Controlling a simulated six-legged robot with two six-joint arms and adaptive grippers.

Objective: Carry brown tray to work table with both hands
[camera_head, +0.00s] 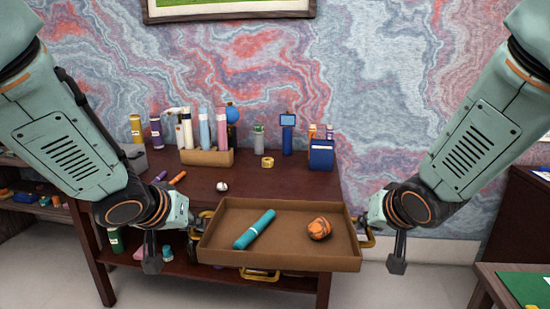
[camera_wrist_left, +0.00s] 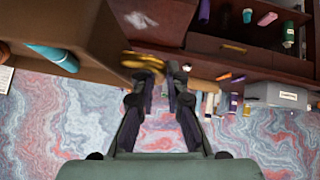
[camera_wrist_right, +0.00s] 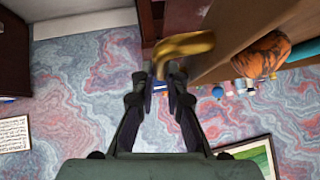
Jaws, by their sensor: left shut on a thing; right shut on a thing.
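The brown tray (camera_head: 278,261) is held up in front of the dark wooden desk in the head view, looking roughly level. A teal cylinder (camera_head: 255,229) and an orange-brown ball-like object (camera_head: 319,228) lie in it. My left gripper (camera_head: 196,222) is at the tray's left end; in the left wrist view its fingers (camera_wrist_left: 160,75) are shut on a brass handle (camera_wrist_left: 142,60). My right gripper (camera_head: 366,226) is at the right end; in the right wrist view its fingers (camera_wrist_right: 165,72) close at the other brass handle (camera_wrist_right: 184,44). The fingertips are partly hidden in the head view.
The dark desk (camera_head: 262,184) behind the tray bears bottles, a cardboard holder (camera_head: 207,157), a blue box (camera_head: 321,155), a yellow tape roll (camera_head: 267,162) and a small white ball (camera_head: 222,187). A table with a green mat (camera_head: 526,288) stands at the lower right. Shelves stand at left.

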